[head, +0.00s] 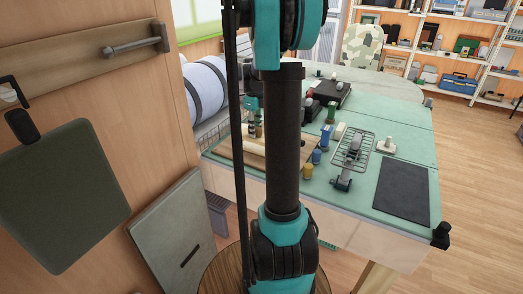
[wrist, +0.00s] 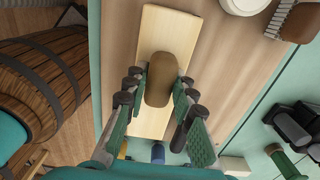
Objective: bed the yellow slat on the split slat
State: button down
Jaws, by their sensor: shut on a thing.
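The yellow slat (wrist: 158,35) is a long pale board in the middle of the wrist view, with a rounded brown grip (wrist: 160,78) on its top. My gripper (wrist: 161,83) has its green-padded fingers shut around this grip, one on each side. The slat lies lengthwise under my gripper over a wider brown board (wrist: 215,65). I cannot tell whether slat and board touch. In the head view, the pale slat (head: 243,147) shows beside my arm, over the brown board (head: 284,163). My arm hides much of this. I cannot make out the split slat for sure.
The green table (head: 350,205) carries a wire rack (head: 350,152), a dark mat (head: 402,191) and several small blue, green and yellow pieces. A barrel (wrist: 45,85) stands off the table at left in the wrist view. A white round thing (wrist: 245,5) lies at upper right.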

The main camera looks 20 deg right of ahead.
jog(key=shift+f, duration=1.15)
jog(key=shift+f, duration=1)
dwell(0.9)
jog(key=c, duration=1.2)
grip_release()
notch_tip(320, 180, up, 12)
jog(key=shift+s+a, duration=0.1)
